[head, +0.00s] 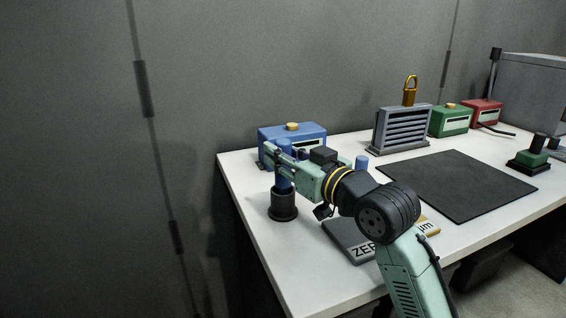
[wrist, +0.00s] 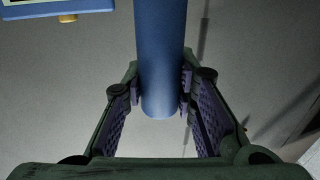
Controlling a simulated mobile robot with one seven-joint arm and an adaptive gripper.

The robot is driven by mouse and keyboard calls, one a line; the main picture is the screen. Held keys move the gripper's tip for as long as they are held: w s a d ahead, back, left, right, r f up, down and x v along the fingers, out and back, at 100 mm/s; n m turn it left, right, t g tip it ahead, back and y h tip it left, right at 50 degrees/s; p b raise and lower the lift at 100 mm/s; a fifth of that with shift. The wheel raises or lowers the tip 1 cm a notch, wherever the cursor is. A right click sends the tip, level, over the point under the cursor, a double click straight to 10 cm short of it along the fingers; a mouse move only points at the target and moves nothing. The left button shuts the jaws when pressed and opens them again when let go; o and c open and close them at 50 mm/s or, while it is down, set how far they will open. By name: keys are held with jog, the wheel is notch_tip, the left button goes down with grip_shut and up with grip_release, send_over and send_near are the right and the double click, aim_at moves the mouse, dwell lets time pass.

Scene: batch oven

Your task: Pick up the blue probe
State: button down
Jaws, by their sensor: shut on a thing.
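The blue probe (head: 284,180) is an upright blue cylinder at the left end of the white table. Its lower end meets a round black holder (head: 284,207); I cannot tell whether it is still seated in it. My gripper (head: 277,160) is shut on the upper part of the probe. In the wrist view the probe (wrist: 161,55) runs between the two fingers of my gripper (wrist: 160,98), with the purple ridged pads against its sides.
A blue box (head: 310,134) with a gold knob stands just behind my gripper. Another blue cylinder top (head: 361,162) shows behind my arm. A grey plate (head: 346,240) marked "ZER" lies in front. A dark mat (head: 460,183) and a grey vented block (head: 403,130) are to the right.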

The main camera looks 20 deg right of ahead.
notch_tip(320, 180, up, 6)
jog(key=shift+a+f+b, duration=0.1)
jog(key=shift+b, duration=0.2)
jog(key=b+v, duration=0.3)
jog(key=v, duration=1.5)
jog(key=shift+f, duration=0.15)
